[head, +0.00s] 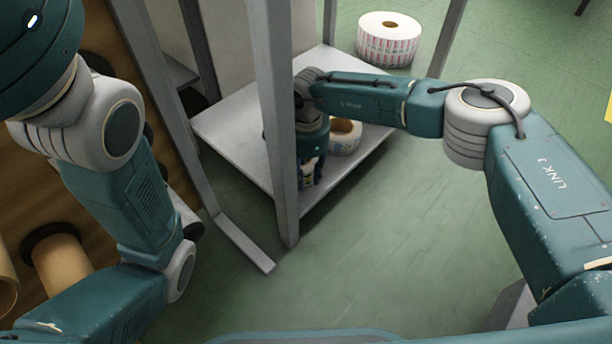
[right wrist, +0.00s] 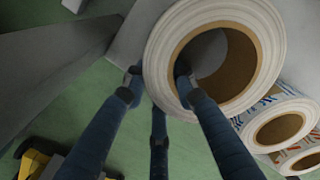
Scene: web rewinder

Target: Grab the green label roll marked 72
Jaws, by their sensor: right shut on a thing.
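In the right wrist view a large white label roll (right wrist: 157,60) with a brown core faces the camera. My right gripper (right wrist: 160,80) is shut on its wall, with one finger in the core opening and the others at the outer edge. No green print or number 72 is visible on this roll. In the head view my right gripper (head: 309,178) is low by the shelf's front, partly behind a grey post, and the held roll cannot be made out clearly. My left arm comes in from the left, and its gripper is out of view.
Two rolls with coloured print (right wrist: 280,125) (right wrist: 307,161) lie beside the held one. A roll (head: 345,143) sits on the grey shelf (head: 235,128). A pink-printed roll (head: 388,45) stands behind. Grey posts (head: 277,120) stand close to my right gripper.

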